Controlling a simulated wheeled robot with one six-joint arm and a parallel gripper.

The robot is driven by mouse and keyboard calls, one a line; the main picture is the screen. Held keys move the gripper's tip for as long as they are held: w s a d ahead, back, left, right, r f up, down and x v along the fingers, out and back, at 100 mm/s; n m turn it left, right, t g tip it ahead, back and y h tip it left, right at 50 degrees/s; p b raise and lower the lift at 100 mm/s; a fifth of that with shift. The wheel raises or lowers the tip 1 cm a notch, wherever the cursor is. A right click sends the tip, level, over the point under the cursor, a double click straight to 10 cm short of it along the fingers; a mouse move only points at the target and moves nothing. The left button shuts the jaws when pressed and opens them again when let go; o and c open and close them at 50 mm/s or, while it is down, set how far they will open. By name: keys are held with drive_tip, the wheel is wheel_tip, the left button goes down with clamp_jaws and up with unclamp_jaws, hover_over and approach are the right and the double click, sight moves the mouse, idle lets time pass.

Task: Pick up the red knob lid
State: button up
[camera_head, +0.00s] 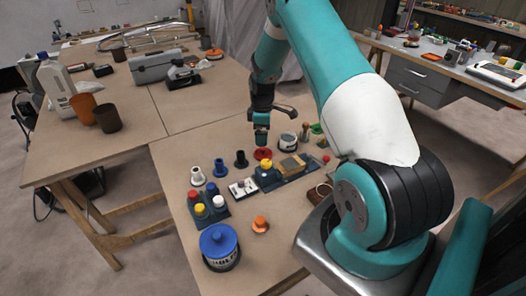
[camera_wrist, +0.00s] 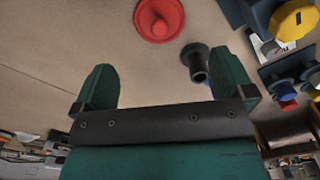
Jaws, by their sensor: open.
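The red knob lid (camera_head: 263,154) is a round red disc with a raised knob, lying on the wooden table near the middle of the head view. In the wrist view it shows at the top centre (camera_wrist: 160,18), knob towards the camera. My gripper (camera_head: 261,136) is just above and behind the lid in the head view, pointing down.
A black flanged piece (camera_head: 241,159) stands close to the lid, also near the right finger in the wrist view (camera_wrist: 197,64). A blue holder with a yellow knob (camera_head: 266,166) is in front. A grey can (camera_head: 288,139) stands right, a blue-lidded can (camera_head: 220,262) at the front.

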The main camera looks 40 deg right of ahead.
sight(262, 149)
drive_tip(key=shift+w+f+p, duration=0.1)
drive_tip(key=shift+f+p, duration=1.25)
drive_tip(key=shift+f, duration=2.95)
drive_tip(key=c, duration=0.9)
